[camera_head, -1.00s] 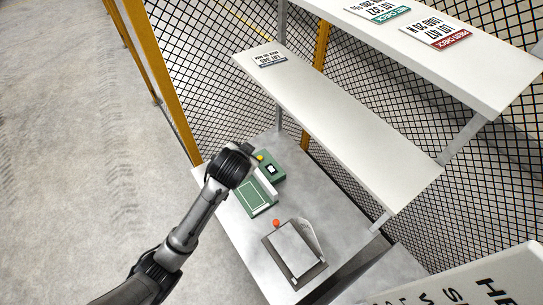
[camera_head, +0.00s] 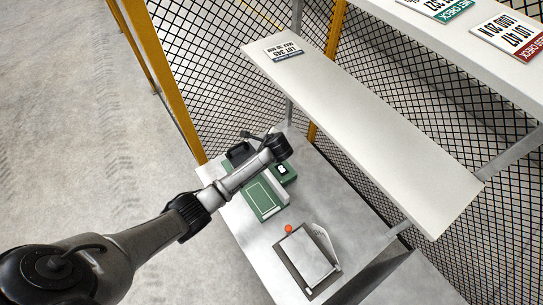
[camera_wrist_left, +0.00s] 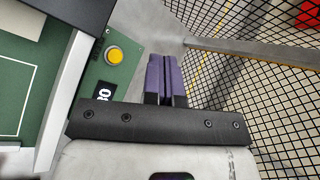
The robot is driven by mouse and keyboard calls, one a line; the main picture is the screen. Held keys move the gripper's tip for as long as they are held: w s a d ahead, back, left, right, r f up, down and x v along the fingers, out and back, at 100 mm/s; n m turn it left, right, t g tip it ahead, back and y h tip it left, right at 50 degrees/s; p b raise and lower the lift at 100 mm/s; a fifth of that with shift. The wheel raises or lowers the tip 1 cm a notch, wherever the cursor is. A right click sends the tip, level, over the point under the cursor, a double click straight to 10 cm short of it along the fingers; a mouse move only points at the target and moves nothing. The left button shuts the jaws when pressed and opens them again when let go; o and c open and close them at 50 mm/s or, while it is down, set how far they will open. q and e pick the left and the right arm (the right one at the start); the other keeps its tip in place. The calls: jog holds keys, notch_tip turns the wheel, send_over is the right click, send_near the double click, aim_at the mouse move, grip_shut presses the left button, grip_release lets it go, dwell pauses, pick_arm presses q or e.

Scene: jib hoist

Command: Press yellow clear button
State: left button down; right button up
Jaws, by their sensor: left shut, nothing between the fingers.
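The yellow button (camera_wrist_left: 113,55) is a round cap in a pale ring on a green panel (camera_wrist_left: 101,75). It shows in the left wrist view, to the left of my fingers. My left gripper (camera_wrist_left: 164,62) is shut and empty, its purple finger pads together. The fingertips are apart from the button in the picture, to its right; their height above the panel is hard to tell. In the head view, my left wrist covers the button. The green device (camera_head: 264,200) with a small display (camera_head: 282,170) stands on the grey table. My right gripper is not in view.
A grey box-like device with a red knob (camera_head: 288,229) stands nearer on the table (camera_head: 262,252). A white shelf (camera_head: 365,130) with a lot card (camera_head: 283,50) hangs above and to the right. Black mesh fencing (camera_head: 205,70) and yellow posts (camera_head: 178,85) stand behind.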

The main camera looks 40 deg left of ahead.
pick_arm(q)
jog(key=shift+a+r+m, duration=0.1)
jog(key=shift+a+m, duration=0.1)
jog(key=shift+m, duration=0.2)
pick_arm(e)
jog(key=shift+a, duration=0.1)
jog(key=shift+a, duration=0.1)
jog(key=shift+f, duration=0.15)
pick_arm(q)
notch_tip(320, 180, down, 7)
jog(key=b, duration=0.8)
jog(key=shift+b, duration=0.4)
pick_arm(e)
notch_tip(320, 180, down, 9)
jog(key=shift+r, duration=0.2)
pick_arm(q)
jog(key=shift+f, duration=0.9)
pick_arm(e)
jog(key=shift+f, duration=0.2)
